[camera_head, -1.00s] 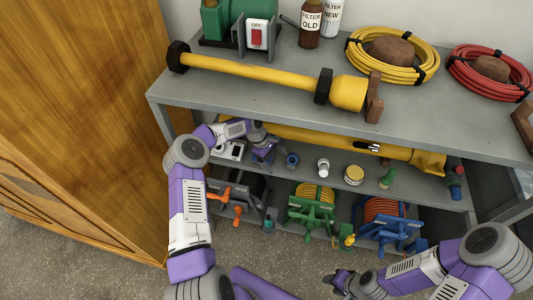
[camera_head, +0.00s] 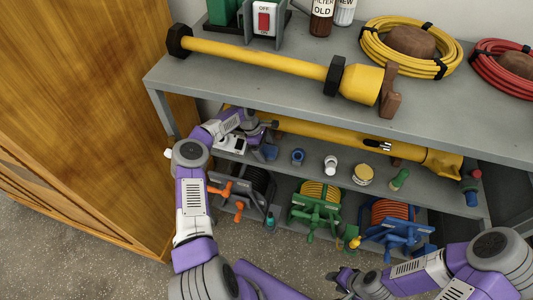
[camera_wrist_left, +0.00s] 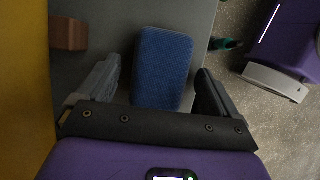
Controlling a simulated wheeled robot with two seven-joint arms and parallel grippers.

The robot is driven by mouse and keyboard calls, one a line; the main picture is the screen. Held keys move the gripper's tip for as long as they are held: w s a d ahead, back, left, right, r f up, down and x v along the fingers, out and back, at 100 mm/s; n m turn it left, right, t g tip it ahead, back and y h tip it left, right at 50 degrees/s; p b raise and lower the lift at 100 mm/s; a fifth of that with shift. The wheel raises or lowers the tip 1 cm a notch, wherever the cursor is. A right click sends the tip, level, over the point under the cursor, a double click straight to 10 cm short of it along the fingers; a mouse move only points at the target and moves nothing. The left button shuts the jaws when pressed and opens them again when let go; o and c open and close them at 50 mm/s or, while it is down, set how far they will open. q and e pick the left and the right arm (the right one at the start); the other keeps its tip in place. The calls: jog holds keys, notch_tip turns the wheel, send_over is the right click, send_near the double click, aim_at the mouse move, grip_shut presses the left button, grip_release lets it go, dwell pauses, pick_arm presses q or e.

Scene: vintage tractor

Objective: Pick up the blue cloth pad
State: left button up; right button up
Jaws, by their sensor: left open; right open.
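The blue cloth pad (camera_wrist_left: 162,62) lies on a grey shelf in the left wrist view. In the head view it shows as a small blue shape (camera_head: 271,153) on the middle shelf, just below my left gripper. My left gripper (camera_head: 262,131) is open. In the left wrist view its fingers (camera_wrist_left: 158,68) stand on either side of the pad, apart from it; the pad's near end meets the gripper's dark body in the picture. My right gripper (camera_head: 345,279) is open and empty, low in front of the shelves.
A long yellow tube (camera_head: 350,142) lies at the back of the middle shelf, close to my left gripper. The grey top shelf (camera_head: 235,85) overhangs it. A blue cup (camera_head: 297,157), a white bottle (camera_head: 331,165) and a yellow-lidded jar (camera_head: 363,174) stand to the right. A wooden cabinet (camera_head: 80,110) is at left.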

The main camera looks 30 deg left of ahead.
aim_at(269, 149)
pick_arm(q)
jog(key=c, duration=1)
jog(key=shift+c, duration=0.2)
jog(key=shift+r, duration=0.1)
jog(key=shift+r, duration=0.2)
notch_tip(269, 149, up, 4)
jog(key=shift+f+p, duration=0.15)
jog(key=shift+p, duration=1.05)
jog(key=s+d+p, duration=0.4)
jog(key=s, duration=1.3)
jog(key=shift+s+f, duration=0.25)
jog(key=shift+f, duration=0.15)
jog(key=shift+d, duration=0.1)
